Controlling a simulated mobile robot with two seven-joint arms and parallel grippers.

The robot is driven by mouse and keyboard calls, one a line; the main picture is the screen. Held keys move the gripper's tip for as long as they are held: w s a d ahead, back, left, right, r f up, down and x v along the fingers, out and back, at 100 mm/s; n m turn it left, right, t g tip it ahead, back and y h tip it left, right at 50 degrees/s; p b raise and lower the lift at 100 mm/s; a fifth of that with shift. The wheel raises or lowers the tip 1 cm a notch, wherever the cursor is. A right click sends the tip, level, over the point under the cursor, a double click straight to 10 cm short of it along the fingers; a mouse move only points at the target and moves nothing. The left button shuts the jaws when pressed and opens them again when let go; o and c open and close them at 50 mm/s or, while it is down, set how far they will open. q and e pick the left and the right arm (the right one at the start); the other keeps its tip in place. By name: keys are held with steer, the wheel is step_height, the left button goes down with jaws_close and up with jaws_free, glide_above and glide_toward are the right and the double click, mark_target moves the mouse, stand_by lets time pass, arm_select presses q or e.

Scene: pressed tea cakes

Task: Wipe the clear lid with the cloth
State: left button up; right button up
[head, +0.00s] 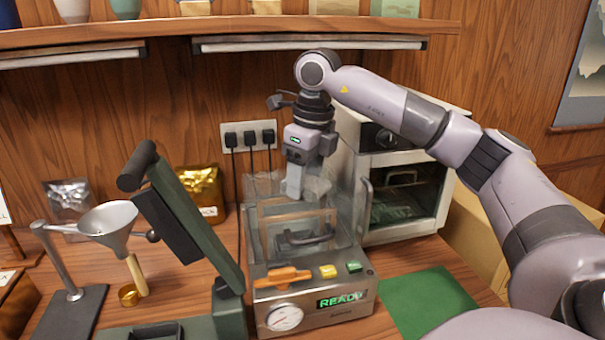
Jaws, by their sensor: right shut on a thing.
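My right gripper (293,186) points down over the machine with the clear lid, shut on a pale grey cloth (318,188). The cloth is bunched at the fingertips and appears to be at the top of the clear lid (344,215); whether it touches the lid I cannot tell. The lid is a see-through box on the metal machine (345,312), and a dark handle and tan frame show in it. The machine has a dial, an orange lever, yellow and green buttons and a lit "READY" display. My left gripper is not in view.
A dark green lever press (190,230) stands close at the left, beside a funnel on a stand (108,220). A glass-door oven (405,195) is behind at right. A green mat (430,305) lies bare at front right. A shelf (230,32) runs above.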

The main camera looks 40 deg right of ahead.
mark_target(309, 190)
steer(key=shift+s+a+f, duration=0.1)
steer(key=shift+s+a, duration=0.25)
steer(key=shift+s, duration=0.4)
steer(key=shift+s+a+b, duration=0.4)
steer(key=shift+s+a, duration=0.1)
steer(key=shift+s, duration=0.3)
steer(key=shift+w+a+p, duration=0.2)
steer(key=shift+w+a, duration=0.15)
steer(key=shift+a, duration=0.25)
steer(key=shift+w+a+p, duration=0.2)
steer(key=shift+w+a, duration=0.15)
steer(key=shift+a, duration=0.25)
steer(key=shift+w+d+p, duration=0.4)
steer(key=shift+w, duration=0.3)
steer(key=shift+w+d+p, duration=0.35)
steer(key=shift+w, duration=0.3)
steer(key=shift+w+d+p, duration=0.4)
steer(key=shift+w, duration=0.3)
steer(key=shift+w+d, duration=0.2)
steer(key=shift+w, duration=0.1)
steer(key=shift+w+d, duration=0.4)
steer(key=shift+w, duration=0.3)
